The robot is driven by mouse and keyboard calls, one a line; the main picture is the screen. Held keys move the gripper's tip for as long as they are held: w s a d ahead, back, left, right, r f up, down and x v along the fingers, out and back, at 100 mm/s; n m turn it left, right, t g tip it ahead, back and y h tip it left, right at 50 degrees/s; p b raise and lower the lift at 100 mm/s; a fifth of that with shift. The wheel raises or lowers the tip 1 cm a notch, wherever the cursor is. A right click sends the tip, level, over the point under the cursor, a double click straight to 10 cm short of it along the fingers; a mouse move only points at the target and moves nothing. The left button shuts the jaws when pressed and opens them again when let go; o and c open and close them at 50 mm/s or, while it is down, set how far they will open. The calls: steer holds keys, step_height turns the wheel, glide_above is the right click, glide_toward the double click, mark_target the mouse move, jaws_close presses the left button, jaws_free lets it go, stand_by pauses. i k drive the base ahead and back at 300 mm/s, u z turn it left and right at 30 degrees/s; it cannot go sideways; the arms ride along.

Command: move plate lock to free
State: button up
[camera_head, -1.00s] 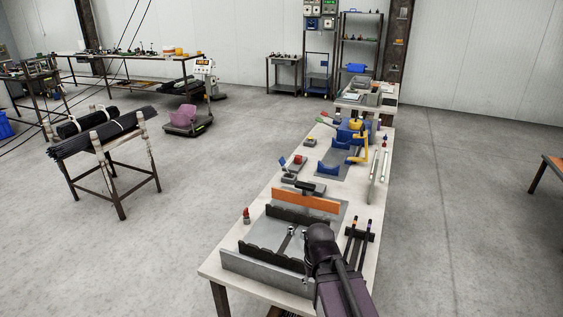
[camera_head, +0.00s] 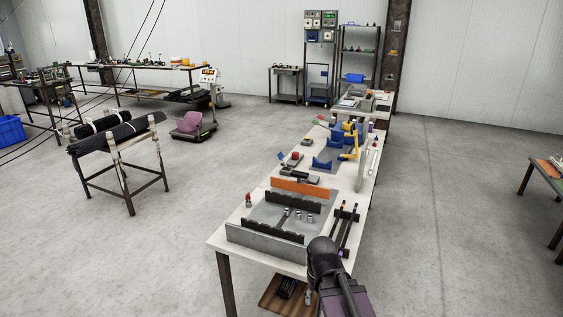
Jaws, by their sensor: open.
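A fixture with a grey base plate (camera_head: 265,217) stands on the near end of the long bench. Black toothed rails (camera_head: 272,231) cross it, with a grey front wall (camera_head: 264,244) and an orange bar (camera_head: 300,187) behind. Several small silver posts (camera_head: 297,214) stand on the plate. I cannot tell which part is the plate lock, or its position, at this size. My dark arm (camera_head: 325,262) is at the bench's front right corner, to the right of the fixture. My gripper cannot be made out; the arm hides it.
Black rods in a holder (camera_head: 344,230) lie right of the fixture. A small red-topped item (camera_head: 248,200) stands at its left. Blue and yellow equipment (camera_head: 330,160) sits farther along the bench (camera_head: 222,240). A rack of black rods (camera_head: 120,135) stands left. The floor between is clear.

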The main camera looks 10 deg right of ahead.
mark_target(280, 156)
steer(key=k, duration=0.6)
steer(key=u, duration=0.6)
steer(key=i, duration=2.15)
steer(key=z, duration=0.65)
steer(key=i, duration=0.35)
steer(key=z, duration=0.35)
